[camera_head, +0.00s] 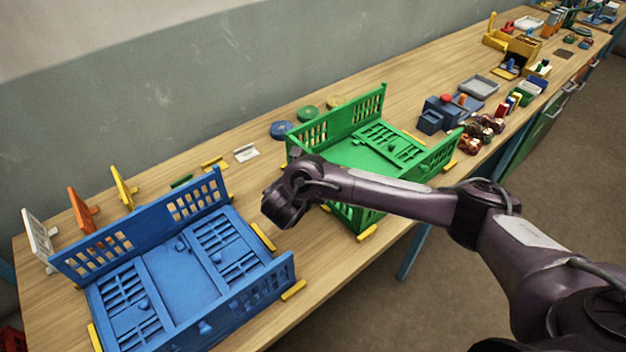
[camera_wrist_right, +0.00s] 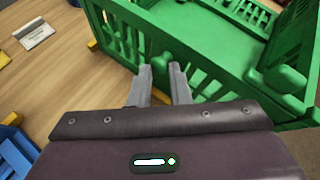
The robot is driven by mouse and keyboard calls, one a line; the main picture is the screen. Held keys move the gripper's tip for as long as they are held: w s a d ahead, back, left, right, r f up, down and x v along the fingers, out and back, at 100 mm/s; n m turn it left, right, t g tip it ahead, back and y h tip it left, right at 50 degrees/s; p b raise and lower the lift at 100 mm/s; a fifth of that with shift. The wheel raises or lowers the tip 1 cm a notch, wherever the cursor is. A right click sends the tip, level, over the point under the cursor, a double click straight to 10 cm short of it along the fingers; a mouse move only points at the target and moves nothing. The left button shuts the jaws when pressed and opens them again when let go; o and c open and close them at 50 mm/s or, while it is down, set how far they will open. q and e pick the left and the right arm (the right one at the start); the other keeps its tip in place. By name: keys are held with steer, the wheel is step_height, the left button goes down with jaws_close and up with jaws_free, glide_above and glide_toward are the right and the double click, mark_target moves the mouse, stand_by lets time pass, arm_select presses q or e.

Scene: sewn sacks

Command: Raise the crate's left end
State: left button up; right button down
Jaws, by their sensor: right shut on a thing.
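The green crate (camera_head: 352,157) stands on the wooden bench, with slatted walls; its near left part is partly hidden behind my right arm. My right gripper (camera_wrist_right: 160,76) is at the crate's left end. In the right wrist view its two fingers are shut on a small green knob (camera_wrist_right: 160,62) on the end wall of the crate (camera_wrist_right: 198,57). In the head view the fingertips are hidden behind the wrist. I cannot tell whether this end is lifted off the bench. My left gripper is not in view.
A blue crate (camera_head: 175,275) stands to the left, close to my right wrist. Yellow strips (camera_head: 263,237) lie beside the crates. Blue and green discs (camera_head: 281,130) and a white card (camera_head: 245,153) lie behind. A blue box (camera_head: 431,121) and small sacks (camera_head: 486,128) sit to the right.

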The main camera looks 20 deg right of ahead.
steer(key=c, duration=1.6)
jaws_free()
steer(key=shift+s+a+f, duration=0.1)
steer(key=shift+s+f, duration=0.1)
steer(key=shift+f, duration=0.4)
steer(key=shift+c, duration=0.2)
steer(key=shift+w, duration=0.35)
steer(key=shift+r, duration=0.1)
steer(key=shift+s+r, duration=0.1)
steer(key=p+v, duration=0.2)
steer(key=v, duration=0.5)
steer(key=shift+s+a+r, duration=0.2)
steer(key=shift+s, duration=0.05)
